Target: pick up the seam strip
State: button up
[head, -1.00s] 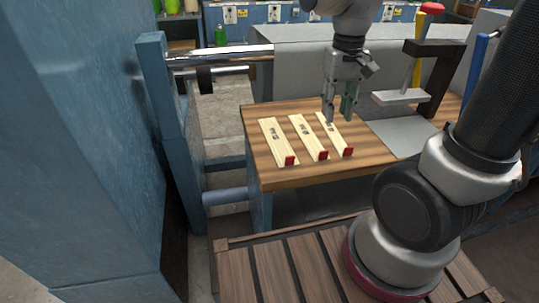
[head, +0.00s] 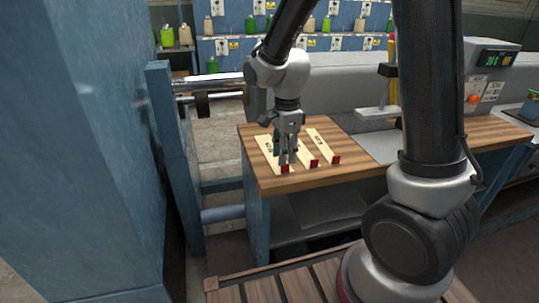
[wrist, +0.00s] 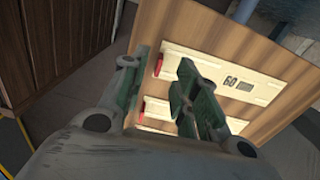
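Three cream strips with red ends and dark print lie side by side on the wooden tabletop in the head view: a left strip (head: 265,146), a middle strip (head: 306,158) and a right strip (head: 320,142). Which one is the seam strip I cannot tell. My gripper (head: 287,162) points down over the red ends of the left and middle strips, partly hiding both. In the wrist view my gripper (wrist: 160,78) is open, its green-padded fingers apart. One strip marked "60" (wrist: 215,75) lies beyond the fingers; another strip (wrist: 158,110) shows partly behind them.
The wooden table (head: 400,147) has a grey plate (head: 377,147) set to the right of the strips. A clamp-like stand (head: 378,112) rises behind that plate. A blue frame post (head: 172,160) with a metal roller (head: 210,82) stands left of the table.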

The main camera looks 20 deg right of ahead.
jog(key=f, duration=0.4)
jog(key=shift+d+f, duration=0.2)
jog(key=shift+f, duration=0.2)
jog(key=shift+c, duration=0.4)
grip_shut()
